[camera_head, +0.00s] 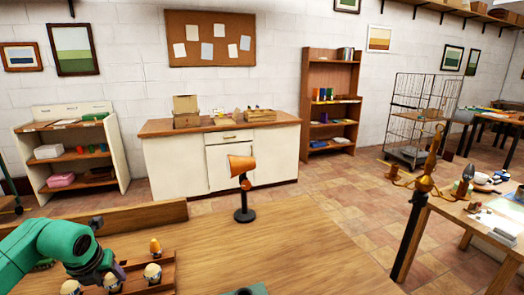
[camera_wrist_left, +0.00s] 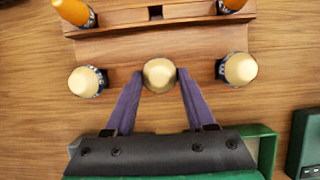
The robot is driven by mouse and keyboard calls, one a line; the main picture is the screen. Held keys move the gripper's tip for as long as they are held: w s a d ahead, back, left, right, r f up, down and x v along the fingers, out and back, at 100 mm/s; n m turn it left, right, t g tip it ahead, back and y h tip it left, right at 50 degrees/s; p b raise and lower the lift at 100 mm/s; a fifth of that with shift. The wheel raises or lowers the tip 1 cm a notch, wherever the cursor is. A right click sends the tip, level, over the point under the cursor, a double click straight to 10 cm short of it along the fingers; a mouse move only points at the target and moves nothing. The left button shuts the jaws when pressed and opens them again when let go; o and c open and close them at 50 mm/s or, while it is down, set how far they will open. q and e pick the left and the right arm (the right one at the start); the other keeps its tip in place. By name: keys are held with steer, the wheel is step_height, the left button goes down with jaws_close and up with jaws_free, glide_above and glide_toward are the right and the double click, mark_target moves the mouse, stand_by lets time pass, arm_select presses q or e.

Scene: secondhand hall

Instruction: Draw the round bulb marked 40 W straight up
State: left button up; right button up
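A wooden bulb rack (camera_head: 167,272) stands on the near table at lower left. It holds a row of cream round bulbs, one at the left (camera_wrist_left: 87,81), one in the middle (camera_wrist_left: 159,74) and one at the right (camera_wrist_left: 237,68). Two orange-topped bulbs stand in the other row (camera_wrist_left: 75,10); one shows in the head view (camera_head: 155,246). No 40 W marking is readable. My left gripper (camera_head: 116,272) has its purple fingers (camera_wrist_left: 160,77) against both sides of the middle round bulb, which is still in line with its neighbours. My right gripper is out of view.
An orange desk lamp (camera_head: 243,190) stands upright at the table's far edge. A raised wooden ledge (camera_head: 150,212) runs behind the rack. A dark green object (camera_wrist_left: 305,140) lies to the right in the wrist view. The table's right part is bare.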

mark_target(109, 278)
arm_select(q)
steer(key=shift+r+p, duration=2.2)
steer(key=shift+r, duration=0.8)
